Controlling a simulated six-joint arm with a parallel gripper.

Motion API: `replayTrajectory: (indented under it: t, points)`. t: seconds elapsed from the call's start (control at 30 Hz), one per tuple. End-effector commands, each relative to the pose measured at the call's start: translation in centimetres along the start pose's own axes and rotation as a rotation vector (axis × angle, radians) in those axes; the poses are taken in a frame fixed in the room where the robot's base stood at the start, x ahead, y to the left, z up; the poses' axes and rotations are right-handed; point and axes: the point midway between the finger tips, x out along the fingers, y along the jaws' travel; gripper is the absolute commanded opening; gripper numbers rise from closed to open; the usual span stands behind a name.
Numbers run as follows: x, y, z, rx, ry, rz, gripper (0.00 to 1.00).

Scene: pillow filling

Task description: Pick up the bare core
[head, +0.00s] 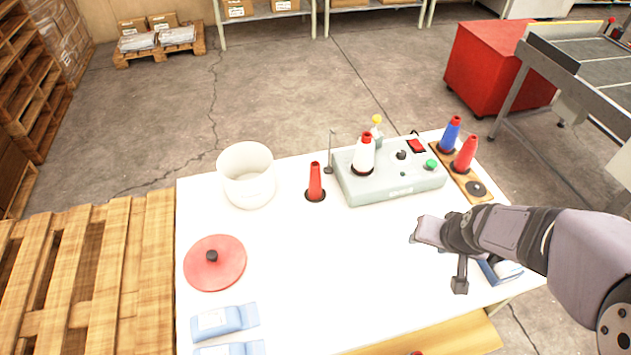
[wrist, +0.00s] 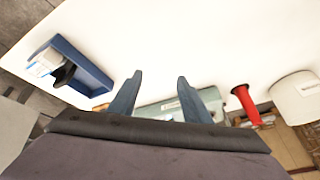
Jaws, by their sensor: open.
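A slim red cone-shaped core (head: 315,182) with no thread visible on it stands upright on a dark round base on the white table, between the white tub and the grey machine. It also shows in the wrist view (wrist: 243,103), right of my fingers. My gripper (head: 440,258) is over the right part of the table, well to the right of the core and nearer the front edge. In the wrist view its two fingers (wrist: 155,92) are apart with nothing between them.
A grey machine (head: 390,185) carries a white cone (head: 363,155). A wooden rack (head: 462,173) holds blue and red cones. A white tub (head: 247,178), red lid (head: 215,265), blue packets (head: 222,321) and blue tray (head: 490,271) are on the table. The table's middle is clear.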

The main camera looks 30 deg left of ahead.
Motion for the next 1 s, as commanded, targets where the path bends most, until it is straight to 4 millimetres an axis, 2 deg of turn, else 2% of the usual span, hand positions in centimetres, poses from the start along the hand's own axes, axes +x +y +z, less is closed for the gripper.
replayTrajectory:
  t: [0.03,0.1,0.17,0.2,0.3,0.4,0.5,0.67,0.77,1.0]
  points:
    - [1.6,-3.6,-2.5,-0.042,0.075,-0.035,0.44]
    - [3.1,-8.2,-5.9,-0.079,0.192,-0.071,0.44]
    - [4.1,-12.2,-8.2,-0.103,0.292,-0.095,0.44]
    - [4.7,-14.8,-9.4,-0.116,0.356,-0.108,0.44]
    - [5.5,-20.9,-11.2,-0.138,0.502,-0.125,0.44]
    - [5.7,-25.1,-11.7,-0.147,0.612,-0.123,0.44]
    - [5.7,-27.8,-11.5,-0.149,0.687,-0.114,0.44]
    - [6.2,-29.9,-10.6,-0.157,0.744,-0.091,0.44]
    - [7.3,-29.6,-10.0,-0.168,0.733,-0.074,0.44]
    - [7.8,-29.6,-10.2,-0.173,0.726,-0.068,0.44]
